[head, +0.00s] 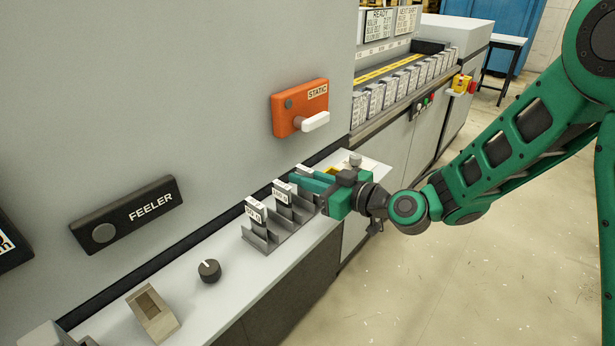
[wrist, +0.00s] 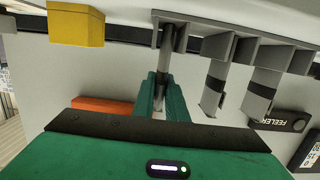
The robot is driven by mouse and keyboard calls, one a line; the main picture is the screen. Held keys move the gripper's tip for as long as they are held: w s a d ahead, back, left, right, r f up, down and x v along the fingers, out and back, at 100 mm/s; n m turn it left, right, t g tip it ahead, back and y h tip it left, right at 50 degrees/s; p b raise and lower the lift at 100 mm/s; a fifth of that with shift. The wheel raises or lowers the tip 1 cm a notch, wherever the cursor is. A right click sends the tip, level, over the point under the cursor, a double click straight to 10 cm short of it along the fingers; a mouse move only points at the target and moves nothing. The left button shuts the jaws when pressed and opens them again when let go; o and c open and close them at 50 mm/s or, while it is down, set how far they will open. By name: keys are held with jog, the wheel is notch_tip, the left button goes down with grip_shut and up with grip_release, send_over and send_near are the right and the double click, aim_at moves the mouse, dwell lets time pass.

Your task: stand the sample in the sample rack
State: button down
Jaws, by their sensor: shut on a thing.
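The sample rack (head: 262,243) is a grey slotted stand on the pale ledge. It also shows upside down along the top of the wrist view (wrist: 240,50). Two thin grey samples with white labels stand in it, a near one (head: 256,212) and a middle one (head: 283,190). My green gripper (head: 305,177) is at the rack's far end, its fingers (wrist: 160,90) shut on a third grey sample (wrist: 173,50). The held sample looks upright, lined up with the other two. Its lower end meets the rack's end; I cannot tell whether it is fully seated.
An orange STATIC box (head: 290,102) with a white lever juts from the machine wall above the rack. A yellow block (wrist: 75,24) stands beyond the rack. A black knob (head: 209,270) and a metal holder (head: 154,315) are on the near ledge.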

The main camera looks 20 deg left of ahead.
jog(key=c, duration=1.7)
grip_release()
jog(key=s+d+f+m+g+h, duration=0.1)
jog(key=s+d+f+m+h, duration=0.2)
jog(key=d, duration=1.1)
jog(key=s+d+m+h, duration=0.2)
jog(key=d+h, duration=0.2)
jog(key=d, duration=1)
jog(key=s+d+f+m+g+h, duration=0.1)
jog(key=s+d+f+m+h, duration=0.2)
jog(key=d, duration=1.1)
jog(key=s+d+r+m+g+h, duration=0.1)
jog(key=s+d+m, duration=0.3)
jog(key=s+d, duration=0.2)
jog(key=s+d+r+m+g+h, duration=0.1)
jog(key=s+d+r+m+h, duration=0.1)
jog(key=s+d+m, duration=0.2)
jog(key=s+d+r+m+g+h, duration=0.1)
jog(key=s+d+m, duration=0.3)
jog(key=s+d, duration=0.4)
jog(key=shift+s+d+r+g+h, duration=0.15)
jog(key=shift+s+r+g+h, duration=0.3)
jog(key=shift+s+g, duration=0.25)
